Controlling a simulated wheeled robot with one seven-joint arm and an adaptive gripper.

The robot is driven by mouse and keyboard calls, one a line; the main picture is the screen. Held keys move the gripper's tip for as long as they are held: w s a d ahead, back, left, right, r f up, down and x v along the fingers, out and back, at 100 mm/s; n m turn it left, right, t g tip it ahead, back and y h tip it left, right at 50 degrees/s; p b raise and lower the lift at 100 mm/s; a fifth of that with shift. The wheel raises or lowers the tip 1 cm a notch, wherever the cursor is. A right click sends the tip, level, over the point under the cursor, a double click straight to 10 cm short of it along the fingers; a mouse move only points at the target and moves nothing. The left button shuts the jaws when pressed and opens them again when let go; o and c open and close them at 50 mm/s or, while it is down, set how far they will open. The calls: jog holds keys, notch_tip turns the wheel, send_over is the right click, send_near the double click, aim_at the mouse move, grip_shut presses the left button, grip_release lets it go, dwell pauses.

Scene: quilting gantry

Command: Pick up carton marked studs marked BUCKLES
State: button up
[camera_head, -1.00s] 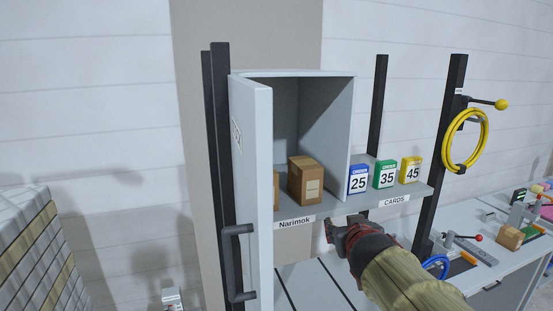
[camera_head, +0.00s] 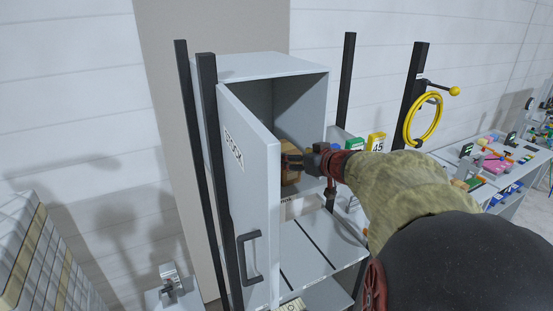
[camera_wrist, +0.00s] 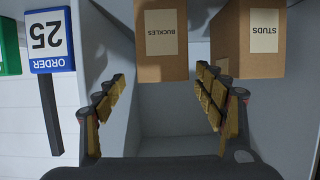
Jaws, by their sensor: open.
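In the wrist view, which is upside down, a brown carton labelled BUCKLES (camera_wrist: 161,60) stands at the middle, and a like carton labelled STUDS (camera_wrist: 258,60) is on the right. My gripper (camera_wrist: 160,76) is open and empty. Its two fingers lie either side of the BUCKLES carton in the picture; no contact shows. In the head view my gripper (camera_head: 292,160) reaches into the grey cabinet (camera_head: 262,66). It partly hides one brown carton (camera_head: 289,180); its label is hidden there. The open door hides the cabinet's left part.
The cabinet door (camera_head: 252,180) stands open on the left, close to my gripper. Order cards stand on the shelf to the right, including a yellow one (camera_head: 376,142) and blue ORDER 25 (camera_wrist: 50,38).

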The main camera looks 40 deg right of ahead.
aim_at(284, 151)
jog(key=shift+r+x, duration=0.15)
jog(key=shift+x, duration=1.6)
jog(key=shift+r+x, duration=0.15)
jog(key=shift+x, duration=1.55)
jog(key=shift+w+a, duration=0.1)
jog(key=shift+a, duration=0.1)
jog(key=shift+r, duration=0.1)
jog(key=shift+c, duration=0.2)
jog(key=c, duration=1.4)
